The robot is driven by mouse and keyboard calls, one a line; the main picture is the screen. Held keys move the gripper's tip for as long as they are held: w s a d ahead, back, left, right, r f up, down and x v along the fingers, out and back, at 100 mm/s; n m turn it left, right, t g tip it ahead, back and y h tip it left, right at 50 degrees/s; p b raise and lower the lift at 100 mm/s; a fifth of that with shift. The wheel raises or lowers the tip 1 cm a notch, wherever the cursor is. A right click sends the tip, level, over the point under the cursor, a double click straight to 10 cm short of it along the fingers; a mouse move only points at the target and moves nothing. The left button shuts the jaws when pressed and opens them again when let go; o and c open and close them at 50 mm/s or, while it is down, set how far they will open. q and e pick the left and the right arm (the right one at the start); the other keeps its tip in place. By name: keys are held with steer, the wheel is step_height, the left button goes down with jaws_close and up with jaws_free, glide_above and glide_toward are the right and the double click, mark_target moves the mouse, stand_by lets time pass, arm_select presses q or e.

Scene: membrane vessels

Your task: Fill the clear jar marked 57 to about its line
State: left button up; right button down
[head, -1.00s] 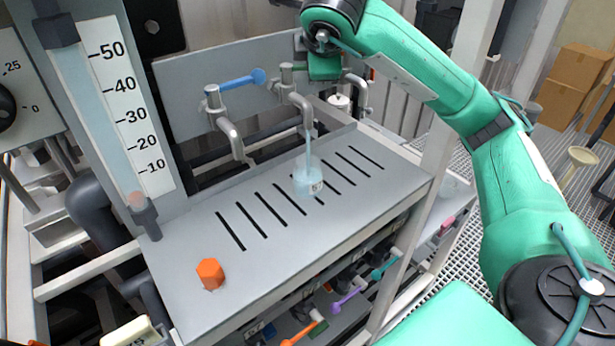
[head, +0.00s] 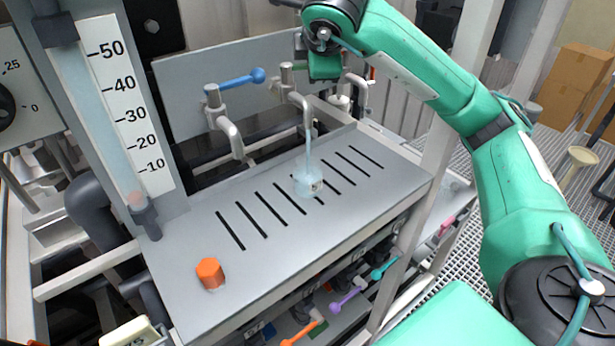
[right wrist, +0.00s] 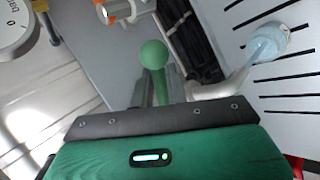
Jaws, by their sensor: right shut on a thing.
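A small clear jar (head: 308,185) stands on the grey slotted shelf (head: 215,285), under the middle spout (head: 301,103). A pale stream runs from the spout into it, and pale blue liquid shows inside. Its mark is too small to read, and I cannot make out its line. The jar also shows in the right wrist view (right wrist: 266,44). My right gripper (right wrist: 150,92) is shut on a green ball-ended tap handle (right wrist: 153,55) above that spout. In the head view the gripper (head: 324,66) is partly hidden by its own arm. My left gripper is out of view.
A blue-handled tap (head: 236,80) is to the left. An orange hexagonal cap (head: 210,273) stands at the shelf's front left. A graduated column (head: 95,110) rises at the left. Coloured handles (head: 348,300) sit below the shelf. A frame post (head: 440,140) stands beside my right arm.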

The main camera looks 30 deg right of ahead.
steer(key=shift+w+d+f+n+y+b, duration=0.35)
steer(key=shift+n+y+b, duration=0.3)
steer(key=shift+b, duration=0.55)
steer(key=n+y+b, duration=0.1)
steer(key=w+n+y, duration=0.1)
steer(key=n, duration=0.1)
steer(key=w+n+y+b, duration=0.1)
steer(key=n, duration=0.1)
steer(key=shift+r+t+y+b, duration=0.3)
steer(key=shift+r+t+y, duration=0.05)
steer(key=shift+r+t, duration=0.05)
steer(key=c, duration=1.7)
jaws_free()
steer(key=o, duration=0.3)
steer(key=shift+w, duration=0.1)
steer(key=shift+w+f, duration=0.1)
